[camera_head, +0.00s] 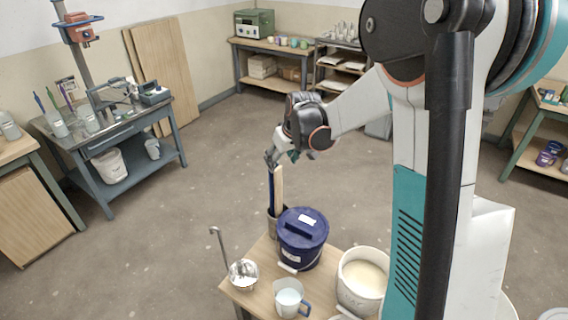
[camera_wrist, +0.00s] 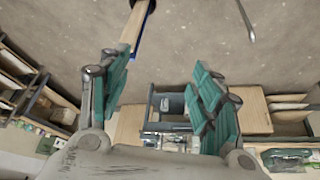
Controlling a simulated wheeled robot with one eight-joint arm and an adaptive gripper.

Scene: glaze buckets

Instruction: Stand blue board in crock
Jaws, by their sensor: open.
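The blue board (camera_head: 271,188) stands upright in the head view, with its lower end at the dark crock (camera_head: 271,224). It appears to be inside the crock, but its foot is hidden. A pale wooden board (camera_head: 279,188) stands close beside it. My gripper (camera_head: 271,160) is just above the top of the blue board, its fingers pointing down. In the wrist view my gripper (camera_wrist: 156,66) has its fingers spread wide and holds nothing. The blue board (camera_wrist: 144,28) and the wooden board (camera_wrist: 133,27) show beyond the left finger there.
A lidded dark blue bucket (camera_head: 301,240) partly hides the crock. A cream-filled bucket (camera_head: 362,283), a jug (camera_head: 290,298) and a metal ladle (camera_head: 243,271) crowd the small table (camera_head: 262,295). Open floor lies behind. A workbench (camera_head: 110,130) stands at left.

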